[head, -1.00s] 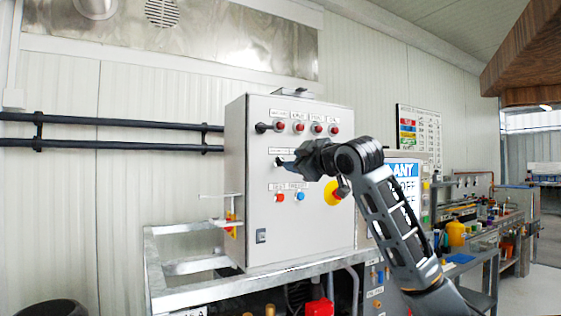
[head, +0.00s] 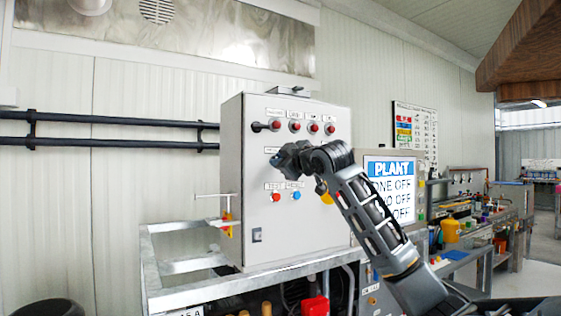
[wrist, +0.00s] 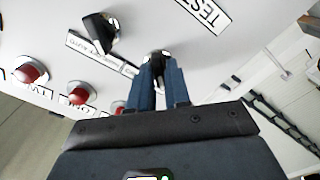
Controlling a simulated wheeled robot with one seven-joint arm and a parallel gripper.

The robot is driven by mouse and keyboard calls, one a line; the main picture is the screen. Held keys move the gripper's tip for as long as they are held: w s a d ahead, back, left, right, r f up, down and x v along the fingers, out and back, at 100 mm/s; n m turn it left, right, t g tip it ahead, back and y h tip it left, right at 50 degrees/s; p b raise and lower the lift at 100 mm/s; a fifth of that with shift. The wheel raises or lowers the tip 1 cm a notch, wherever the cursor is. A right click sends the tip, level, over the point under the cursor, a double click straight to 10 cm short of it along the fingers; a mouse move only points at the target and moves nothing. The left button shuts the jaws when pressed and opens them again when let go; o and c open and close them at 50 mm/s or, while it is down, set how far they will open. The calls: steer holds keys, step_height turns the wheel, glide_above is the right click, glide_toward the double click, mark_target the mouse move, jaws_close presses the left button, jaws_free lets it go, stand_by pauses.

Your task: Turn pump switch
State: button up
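The control box (head: 300,215) is a light grey cabinet with a front panel of lamps, buttons and switches. My gripper (head: 278,160) is at the middle left of this panel and covers the switch there in the head view. In the wrist view my gripper (wrist: 159,68) has its two blue fingers close together, with a black switch knob (wrist: 157,56) between their tips. They appear shut on this knob, which they partly hide. A second black switch (wrist: 100,32) with a silver collar stands to the left, beside a label strip.
Red lamps (wrist: 30,73) line the panel near the switches. A red button (head: 276,197) and a blue button (head: 296,195) sit below my gripper. A thin rod fixture (head: 216,195) projects at the box's left. A metal frame (head: 190,295) supports the box.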

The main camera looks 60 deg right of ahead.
jaws_close()
steer(key=shift+s+d+m+p, duration=0.15)
steer(key=shift+m+p, duration=2.3)
steer(key=shift+m, duration=2)
steer(key=shift+w+d+m+p, duration=0.1)
steer(key=shift+m+p, duration=2.3)
steer(key=shift+m, duration=2.05)
steer(key=shift+s, duration=0.1)
steer(key=shift+o, duration=2.1)
jaws_free()
